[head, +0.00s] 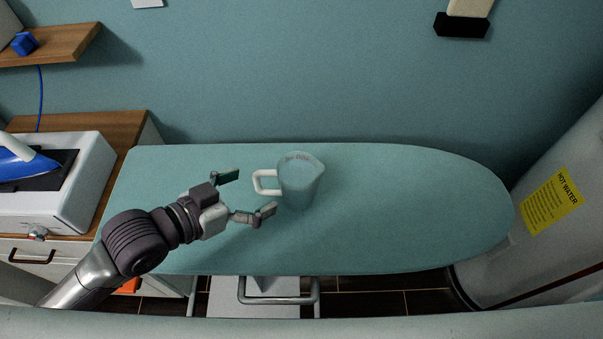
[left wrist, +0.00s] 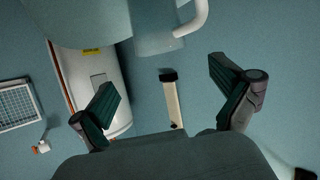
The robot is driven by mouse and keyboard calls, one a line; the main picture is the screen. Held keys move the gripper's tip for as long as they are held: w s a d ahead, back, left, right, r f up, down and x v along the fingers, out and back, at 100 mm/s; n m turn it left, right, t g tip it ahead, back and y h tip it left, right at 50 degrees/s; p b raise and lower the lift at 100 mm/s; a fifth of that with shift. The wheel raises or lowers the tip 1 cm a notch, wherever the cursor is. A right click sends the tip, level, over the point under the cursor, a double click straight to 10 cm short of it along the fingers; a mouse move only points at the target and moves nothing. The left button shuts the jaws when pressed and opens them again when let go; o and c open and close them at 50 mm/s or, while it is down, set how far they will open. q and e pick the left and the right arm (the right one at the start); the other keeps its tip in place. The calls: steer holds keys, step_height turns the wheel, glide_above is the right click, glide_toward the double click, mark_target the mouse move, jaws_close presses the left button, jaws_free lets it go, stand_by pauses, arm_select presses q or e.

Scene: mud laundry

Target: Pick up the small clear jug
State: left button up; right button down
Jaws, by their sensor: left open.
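The small clear jug (head: 301,182) stands upright on the teal ironing board, its white handle pointing left. My left gripper (head: 250,192) is open and empty, just left of the jug with its fingers pointing toward the handle. No contact with the jug shows. In the left wrist view the jug (left wrist: 154,28) is at the top edge, partly cut off, with its handle at the upper right. The open fingers of my left gripper (left wrist: 165,78) are below it in that picture. My right gripper is not in view.
The ironing board (head: 420,215) is otherwise bare, with free room right of the jug. A blue iron (head: 18,165) rests on a white unit at the left. A white water tank (head: 545,235) with a yellow label stands at the board's right end.

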mark_target(311, 163)
arm_select(q)
steer(key=p+x, duration=0.2)
steer(key=x, duration=0.9)
steer(key=shift+w+d+f, duration=0.2)
steer(key=shift+w, duration=0.05)
steer(key=shift+s+a, duration=0.1)
steer(key=c, duration=1.4)
steer(key=shift+r, duration=0.1)
steer(key=shift+c, duration=0.7)
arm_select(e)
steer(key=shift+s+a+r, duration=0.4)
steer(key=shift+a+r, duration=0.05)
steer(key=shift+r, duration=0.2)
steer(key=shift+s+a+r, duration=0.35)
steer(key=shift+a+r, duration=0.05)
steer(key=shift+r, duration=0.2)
arm_select(q)
steer(key=shift+r, duration=0.1)
